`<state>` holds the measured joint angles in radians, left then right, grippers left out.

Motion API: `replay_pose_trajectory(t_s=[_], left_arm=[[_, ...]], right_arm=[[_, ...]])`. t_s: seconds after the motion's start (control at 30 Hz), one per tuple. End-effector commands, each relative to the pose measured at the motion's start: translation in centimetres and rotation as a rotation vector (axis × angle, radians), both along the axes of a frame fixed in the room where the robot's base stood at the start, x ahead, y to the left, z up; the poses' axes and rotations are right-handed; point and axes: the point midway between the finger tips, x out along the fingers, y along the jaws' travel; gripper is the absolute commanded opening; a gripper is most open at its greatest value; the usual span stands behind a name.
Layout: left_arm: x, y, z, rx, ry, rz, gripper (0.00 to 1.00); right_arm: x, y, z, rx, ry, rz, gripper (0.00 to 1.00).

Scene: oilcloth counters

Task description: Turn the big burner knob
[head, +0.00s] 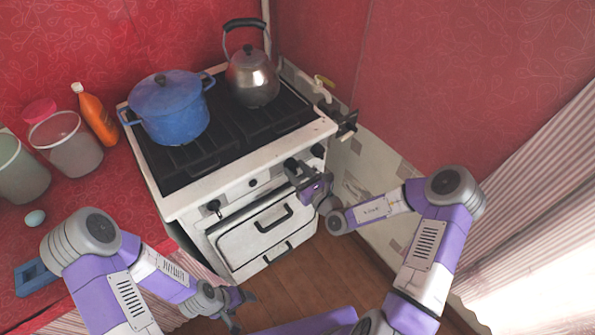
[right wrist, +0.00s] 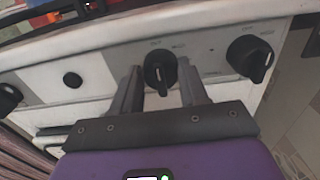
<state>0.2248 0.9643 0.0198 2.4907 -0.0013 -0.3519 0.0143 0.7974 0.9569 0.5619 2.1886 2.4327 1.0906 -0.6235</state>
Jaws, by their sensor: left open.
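The stove's white front panel carries black knobs. In the right wrist view, one knob (right wrist: 160,70) is between the two fingers of my right gripper (right wrist: 160,85), which is open with a gap on both sides. A larger-looking knob (right wrist: 250,58) is to its right. In the head view my right gripper (head: 299,172) is at the panel's right part and partly covers the knobs there; the far-right knob (head: 318,151) shows past it. I cannot tell which knob is called the big burner's. My left gripper (head: 243,308) is open and empty, low in front of the stove.
A blue pot (head: 170,112) and a metal kettle (head: 252,80) stand on the stove top. The oven door handle (head: 273,218) is below the panel. A wall closes the right side.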

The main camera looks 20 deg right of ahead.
Motion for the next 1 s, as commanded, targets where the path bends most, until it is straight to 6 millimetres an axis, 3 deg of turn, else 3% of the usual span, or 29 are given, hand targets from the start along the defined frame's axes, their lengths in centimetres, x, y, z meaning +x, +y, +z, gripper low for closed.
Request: replay_pose_trajectory(t_s=[0.03,0.13,0.43,1.0], left_arm=[[0.0,0.0,0.0,0.000,0.000,0.000,0.73],[0.0,0.0,0.0,0.000,0.000,0.000,0.73],[0.0,0.0,1.2,0.000,0.000,0.000,0.73],[0.0,0.0,8.4,0.000,0.000,0.000,0.73]], right_arm=[[0.0,0.0,0.0,0.000,0.000,0.001,0.26],[0.0,0.0,0.0,0.000,0.001,0.001,0.13],[0.0,0.0,0.1,0.043,0.018,0.001,0.13],[0.0,-0.1,0.3,0.445,0.166,0.000,0.13]])
